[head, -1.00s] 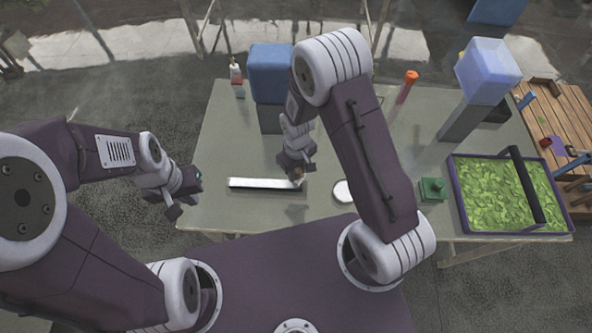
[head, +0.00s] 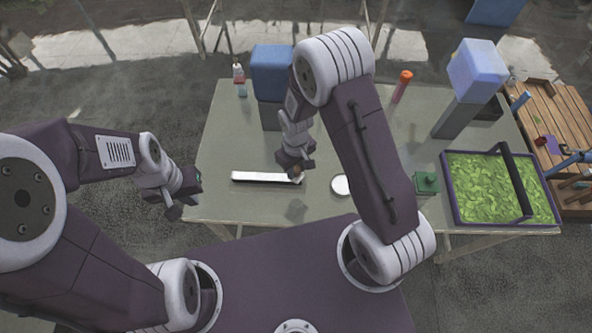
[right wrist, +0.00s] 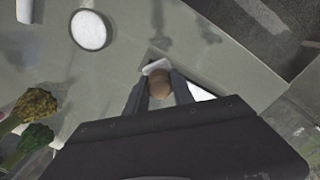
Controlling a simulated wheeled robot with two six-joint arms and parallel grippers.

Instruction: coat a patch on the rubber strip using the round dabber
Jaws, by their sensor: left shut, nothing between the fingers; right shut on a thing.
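The rubber strip (head: 258,177) shows as a long white bar with a dark edge, lying flat on the table in the head view. My right gripper (head: 295,172) is over the strip's right end. In the right wrist view its fingers (right wrist: 158,83) are shut on the round dabber (right wrist: 159,88), a brown knob with a white part at its tip. I cannot tell whether the dabber touches the strip. A round white dish (head: 340,186) lies right of the strip and also shows in the wrist view (right wrist: 90,30). My left gripper (head: 174,208) is shut and empty, left of the table.
A blue block on a grey post (head: 271,75) stands behind the strip. A green block (head: 426,183) and a purple-rimmed tray of green leaves (head: 452,204) are at the right. An orange-topped tube (head: 403,84) and a pale blue block (head: 476,70) stand further back. The table's left front is clear.

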